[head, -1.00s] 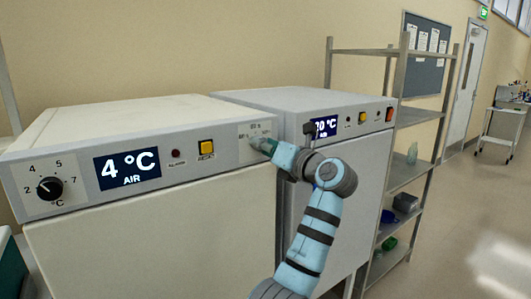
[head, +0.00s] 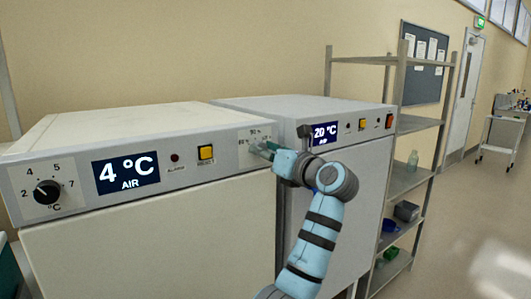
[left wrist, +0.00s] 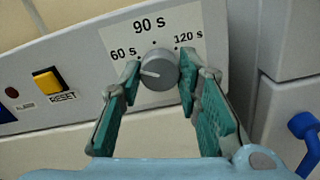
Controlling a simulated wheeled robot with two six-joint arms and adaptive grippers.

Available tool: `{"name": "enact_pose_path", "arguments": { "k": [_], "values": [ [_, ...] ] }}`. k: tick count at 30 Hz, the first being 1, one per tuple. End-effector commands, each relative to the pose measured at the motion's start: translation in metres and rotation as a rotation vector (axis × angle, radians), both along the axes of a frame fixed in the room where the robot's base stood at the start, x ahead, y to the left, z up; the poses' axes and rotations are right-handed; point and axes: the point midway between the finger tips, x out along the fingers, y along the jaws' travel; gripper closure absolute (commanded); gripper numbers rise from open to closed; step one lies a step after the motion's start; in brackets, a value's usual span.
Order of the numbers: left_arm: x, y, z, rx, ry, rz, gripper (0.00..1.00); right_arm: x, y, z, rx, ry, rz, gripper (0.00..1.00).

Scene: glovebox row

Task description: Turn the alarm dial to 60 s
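The alarm dial is a round grey knob (left wrist: 158,70) on a pale plate marked 60 s, 90 s and 120 s. Its white pointer line points left, to the 60 s side. My left gripper (left wrist: 160,78) is open, with one green-padded finger on each side of the knob. The fingertips are close to its sides; I cannot tell whether either touches. In the head view my left gripper (head: 263,151) is at the dial plate (head: 249,141), on the right end of the front panel of the left cabinet (head: 120,130), and hides the knob. My right gripper is not in view.
The same panel carries a yellow RESET button (head: 206,152), an alarm lamp (head: 175,158), a 4 °C display (head: 126,172) and a temperature knob (head: 47,192). A second cabinet (head: 345,190) stands close on the right, then a metal shelf rack (head: 412,180).

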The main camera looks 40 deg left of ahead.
Motion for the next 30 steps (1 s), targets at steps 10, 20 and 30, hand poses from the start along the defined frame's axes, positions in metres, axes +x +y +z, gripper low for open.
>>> {"name": "enact_pose_path", "arguments": {
  "k": [10,20,30],
  "values": [
    [0.000,0.000,0.000,0.000,0.001,0.000,0.49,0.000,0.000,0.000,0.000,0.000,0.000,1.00],
    [-0.013,-0.050,-0.001,-0.002,0.001,-0.006,0.49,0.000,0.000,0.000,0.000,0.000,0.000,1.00],
    [-0.034,-0.113,0.000,-0.001,0.000,-0.001,0.49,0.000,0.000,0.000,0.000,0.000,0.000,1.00]
  ]
}}
